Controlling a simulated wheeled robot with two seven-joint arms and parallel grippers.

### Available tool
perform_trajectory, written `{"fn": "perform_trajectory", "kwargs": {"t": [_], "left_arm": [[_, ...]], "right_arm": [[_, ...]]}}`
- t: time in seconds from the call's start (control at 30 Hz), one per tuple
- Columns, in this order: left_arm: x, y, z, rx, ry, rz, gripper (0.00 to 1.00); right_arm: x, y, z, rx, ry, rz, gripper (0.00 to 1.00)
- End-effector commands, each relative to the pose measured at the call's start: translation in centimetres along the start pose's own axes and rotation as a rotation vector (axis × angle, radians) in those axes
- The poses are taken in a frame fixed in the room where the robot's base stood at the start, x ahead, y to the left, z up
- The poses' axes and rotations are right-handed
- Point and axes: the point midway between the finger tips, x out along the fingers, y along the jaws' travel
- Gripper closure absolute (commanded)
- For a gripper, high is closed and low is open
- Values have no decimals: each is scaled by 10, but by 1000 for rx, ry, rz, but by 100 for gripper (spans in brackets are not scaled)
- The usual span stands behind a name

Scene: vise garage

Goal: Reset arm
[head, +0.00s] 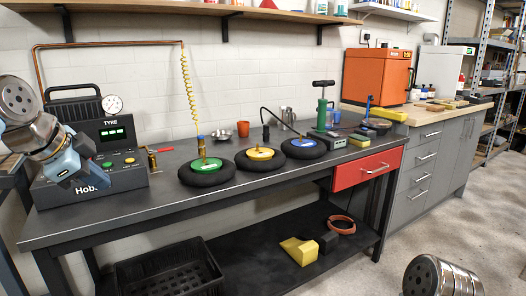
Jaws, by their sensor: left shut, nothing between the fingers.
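My left gripper (84,180) is at the left of the head view, in front of the grey tyre machine (122,178). It is shut with nothing held, and its wrist hides part of the machine. My right gripper is out of view; only part of my right arm shows at the bottom right corner.
The dark workbench (150,212) carries black wheels with a green hub (206,164), a yellow hub (260,153) and a blue hub (303,143). A green hand pump (321,112) stands behind. A red drawer (367,169) is closed. A black crate (170,272) sits below. The bench's front left is clear.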

Motion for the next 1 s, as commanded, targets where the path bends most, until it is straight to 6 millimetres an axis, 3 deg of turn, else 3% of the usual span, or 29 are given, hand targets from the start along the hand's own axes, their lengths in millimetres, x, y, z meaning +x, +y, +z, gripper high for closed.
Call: {"fn": "perform_trajectory", "kwargs": {"t": [0.37, 0.47, 0.67, 0.77, 0.87, 0.9, 1.0], "left_arm": [[75, 4, 2, -100, 4, 58, 100], [105, 10, 3, -142, 4, 80, 100], [186, 34, 9, -265, -4, 143, 100], [241, 60, 15, -353, -15, 188, 100], [306, 105, 26, -477, -40, 248, 100], [333, 129, 32, -534, -55, 273, 100], [389, 196, 49, -678, -102, 330, 100]], "right_arm": [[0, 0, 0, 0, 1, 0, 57], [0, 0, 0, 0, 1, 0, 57], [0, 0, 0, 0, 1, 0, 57], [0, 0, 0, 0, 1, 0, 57], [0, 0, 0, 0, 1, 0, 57], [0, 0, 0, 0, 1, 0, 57], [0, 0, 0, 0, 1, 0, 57]]}}
